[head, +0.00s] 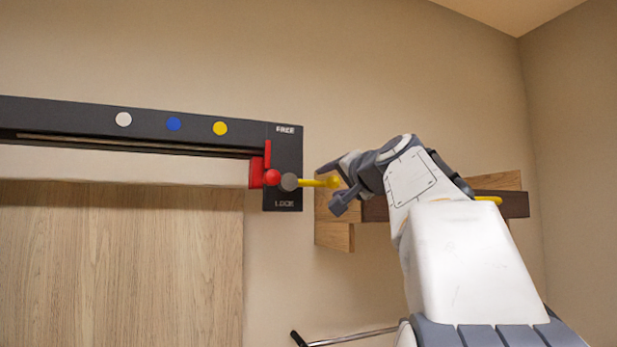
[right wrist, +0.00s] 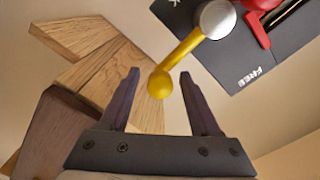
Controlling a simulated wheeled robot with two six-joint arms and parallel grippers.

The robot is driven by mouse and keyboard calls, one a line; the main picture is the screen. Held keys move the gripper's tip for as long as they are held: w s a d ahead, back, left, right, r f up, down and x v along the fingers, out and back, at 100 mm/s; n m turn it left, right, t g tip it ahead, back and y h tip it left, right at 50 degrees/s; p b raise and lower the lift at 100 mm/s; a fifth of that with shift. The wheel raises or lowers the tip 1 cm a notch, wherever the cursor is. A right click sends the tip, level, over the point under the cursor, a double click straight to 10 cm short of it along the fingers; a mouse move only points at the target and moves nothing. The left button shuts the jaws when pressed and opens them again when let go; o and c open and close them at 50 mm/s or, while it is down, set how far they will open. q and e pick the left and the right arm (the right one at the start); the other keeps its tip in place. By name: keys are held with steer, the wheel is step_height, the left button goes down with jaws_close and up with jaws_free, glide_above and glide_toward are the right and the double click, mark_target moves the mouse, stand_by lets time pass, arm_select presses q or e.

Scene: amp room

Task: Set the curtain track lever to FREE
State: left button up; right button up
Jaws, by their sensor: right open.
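The dark track plate (head: 284,150) is on the wall at the right end of the curtain track, with FREE at its top and LOCK at its bottom. A yellow lever (head: 312,183) with a ball end sticks out from a grey round hub (head: 289,182) and points right, about level. A red piece with a red ball (head: 272,177) is just left of the hub. My right gripper (head: 335,181) is open at the ball end. In the right wrist view the yellow ball (right wrist: 160,84) shows between the fingers (right wrist: 158,74); contact cannot be told. My left gripper is not in view.
A wooden bracket (head: 334,236) with a dark beam (head: 515,204) is on the wall behind my right arm. White, blue and yellow dots mark the track (head: 60,115). A wood panel (head: 120,265) is below it. A metal bar (head: 350,338) shows at the bottom.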

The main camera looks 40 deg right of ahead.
jaws_close()
steer(key=shift+f, duration=0.2)
stand_by(1.2)
